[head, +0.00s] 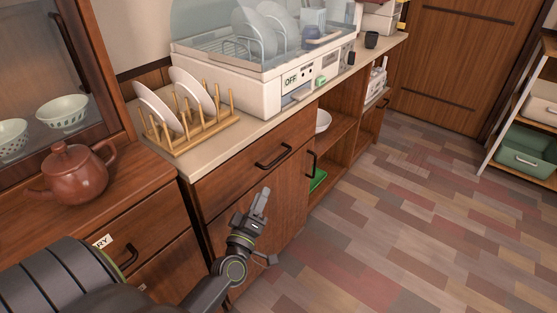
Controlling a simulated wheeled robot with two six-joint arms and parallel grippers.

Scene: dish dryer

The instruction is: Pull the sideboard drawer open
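The wooden sideboard (20,236) stands at the left, with a brown teapot on its top. Its upper drawer (160,228) looks shut and has a dark bar handle (128,257). A pale label (103,242) ending in "RY" is partly hidden by my arm. My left gripper (258,203) is to the right of this drawer, in front of the neighbouring counter cabinet and below its drawer handle (273,157). It seems apart from both handles and holds nothing that I can see. Its finger gap is unclear. My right gripper is out of view.
The teapot (75,174) stands near the sideboard's front edge. A plate rack (190,122) and the dish dryer (262,85) stand on the counter. Open shelves (335,136) lie farther right. The floor (400,230) at right is clear, up to a shelf unit (519,97).

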